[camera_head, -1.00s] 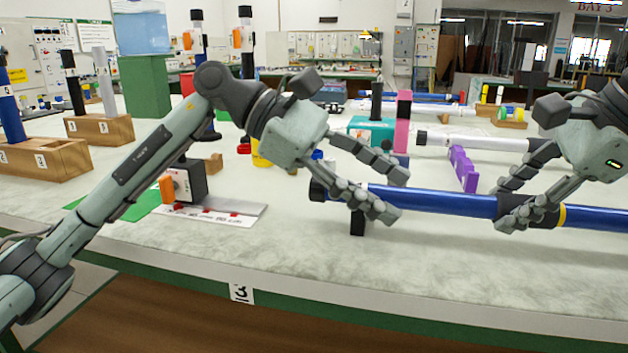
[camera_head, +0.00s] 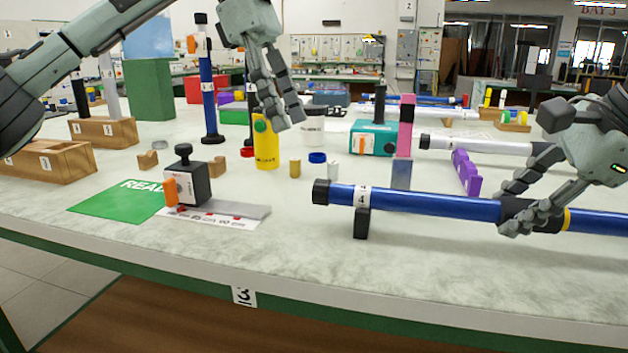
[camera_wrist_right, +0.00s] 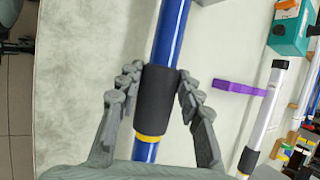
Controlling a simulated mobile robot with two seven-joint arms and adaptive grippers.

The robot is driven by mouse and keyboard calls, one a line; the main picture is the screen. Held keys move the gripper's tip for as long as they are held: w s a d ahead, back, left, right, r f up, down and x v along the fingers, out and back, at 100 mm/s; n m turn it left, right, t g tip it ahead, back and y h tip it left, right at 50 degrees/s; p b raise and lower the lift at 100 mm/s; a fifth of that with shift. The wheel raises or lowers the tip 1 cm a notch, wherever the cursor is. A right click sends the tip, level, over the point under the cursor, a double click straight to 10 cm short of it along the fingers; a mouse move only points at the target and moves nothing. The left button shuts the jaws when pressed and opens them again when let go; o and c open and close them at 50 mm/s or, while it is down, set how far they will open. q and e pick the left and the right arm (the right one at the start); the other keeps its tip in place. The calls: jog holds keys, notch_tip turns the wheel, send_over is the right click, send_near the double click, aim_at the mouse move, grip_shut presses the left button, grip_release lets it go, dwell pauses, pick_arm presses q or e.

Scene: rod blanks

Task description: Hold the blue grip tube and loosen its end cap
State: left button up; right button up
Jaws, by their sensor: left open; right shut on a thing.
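The blue grip tube (camera_head: 434,205) lies level above the table at the right, with a label 4 near its left end. Its black end cap (camera_head: 321,192) is on the left end. A black stand (camera_head: 361,224) is under the tube near that end. My right gripper (camera_head: 520,222) is shut on the tube's black grip sleeve, which also shows in the right wrist view (camera_wrist_right: 156,98) between the fingers. My left gripper (camera_head: 284,112) is open and empty, raised up and left of the cap, over the yellow bottle.
A yellow bottle (camera_head: 266,142), a black block with an orange tab (camera_head: 187,182) and a green mat (camera_head: 115,201) are left of the tube. Behind it are a teal box (camera_head: 371,138), a purple rack (camera_head: 466,172) and a white tube (camera_head: 475,145). Table in front is clear.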

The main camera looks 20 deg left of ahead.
aim_at(315, 183)
pick_arm(q)
jog(key=x, duration=1.1)
jog(key=shift+f, duration=0.2)
jog(key=c, duration=1.2)
